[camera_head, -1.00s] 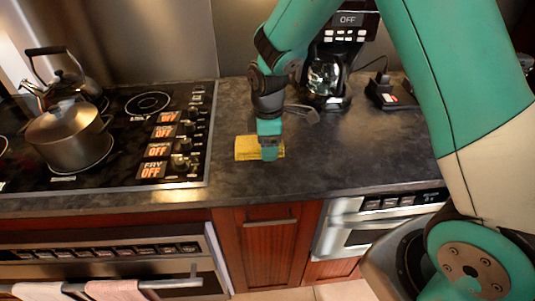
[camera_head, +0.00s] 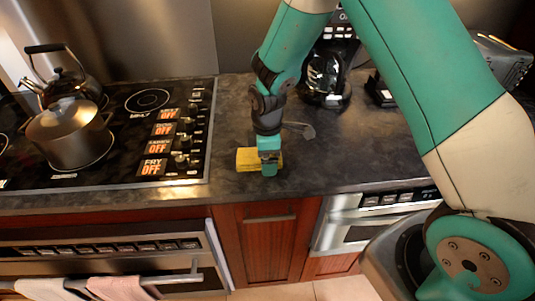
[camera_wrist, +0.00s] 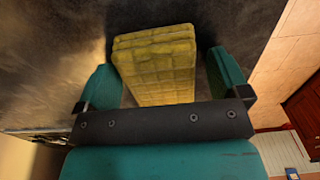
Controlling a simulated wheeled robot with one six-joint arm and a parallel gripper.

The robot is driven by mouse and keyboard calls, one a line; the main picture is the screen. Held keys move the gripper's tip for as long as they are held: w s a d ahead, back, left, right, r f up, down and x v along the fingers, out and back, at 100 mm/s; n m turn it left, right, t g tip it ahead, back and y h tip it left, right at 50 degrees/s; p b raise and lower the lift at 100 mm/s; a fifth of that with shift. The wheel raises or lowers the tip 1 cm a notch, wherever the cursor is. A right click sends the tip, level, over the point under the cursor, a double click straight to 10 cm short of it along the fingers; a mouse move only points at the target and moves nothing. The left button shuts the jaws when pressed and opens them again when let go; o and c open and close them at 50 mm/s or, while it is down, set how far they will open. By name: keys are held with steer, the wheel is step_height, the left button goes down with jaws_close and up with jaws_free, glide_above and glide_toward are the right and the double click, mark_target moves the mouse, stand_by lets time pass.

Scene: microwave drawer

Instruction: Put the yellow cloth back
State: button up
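The yellow cloth (camera_head: 246,160) is a folded, thick stack near the front edge of the dark counter, right of the stove. My gripper (camera_head: 268,168) points down at the cloth's right part in the head view and hides some of it. In the wrist view, the cloth (camera_wrist: 160,70) lies between the two green fingers of my gripper (camera_wrist: 165,80). The fingers are apart, with a gap visible on the right side; contact on the left is unclear. Whether the cloth rests fully on the counter is hard to tell.
A pot (camera_head: 70,135) and a kettle (camera_head: 65,75) stand on the stove (camera_head: 150,100) at left. A grey utensil (camera_head: 300,128) lies behind my gripper. A coffee maker (camera_head: 326,78) stands at the back. The counter right of my gripper (camera_head: 350,150) is clear.

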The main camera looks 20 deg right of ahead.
step_height(320, 180, up, 12)
steer(key=b, duration=0.2)
steer(key=s+a+r+m+y, duration=0.1)
steer(key=s+a+r+m, duration=0.1)
steer(key=s, duration=0.6)
steer(key=s+a+r+m+y, duration=0.1)
steer(key=s+a+r+m, duration=0.1)
steer(key=s+r, duration=0.3)
steer(key=s+a+r+m+y, duration=0.2)
steer(key=s+r+m, duration=0.1)
steer(key=s, duration=0.8)
steer(key=shift+a+r, duration=0.25)
